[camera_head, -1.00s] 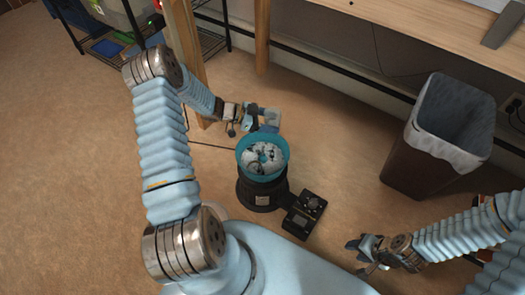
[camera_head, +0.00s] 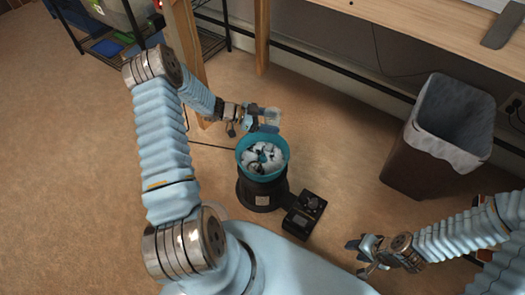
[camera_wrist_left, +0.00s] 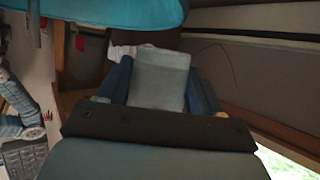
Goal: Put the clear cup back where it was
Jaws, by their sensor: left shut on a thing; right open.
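The clear cup (camera_head: 272,115) is held between the fingers of my left gripper (camera_head: 257,119), just above and behind the rim of a teal bowl (camera_head: 243,153). In the left wrist view the cup (camera_wrist_left: 158,78) looks pale and translucent between the two blue fingers of the left gripper (camera_wrist_left: 160,85). Its contents cannot be made out. My right gripper (camera_head: 360,256) is open and empty at the lower right, apart from the bowl.
The teal bowl sits on a black round base (camera_head: 262,194) and holds whitish and dark material. A black control box (camera_head: 304,214) stands beside the base. A lined bin (camera_head: 440,140) is at right. A wooden table (camera_head: 430,40) and its leg (camera_head: 262,40) stand behind.

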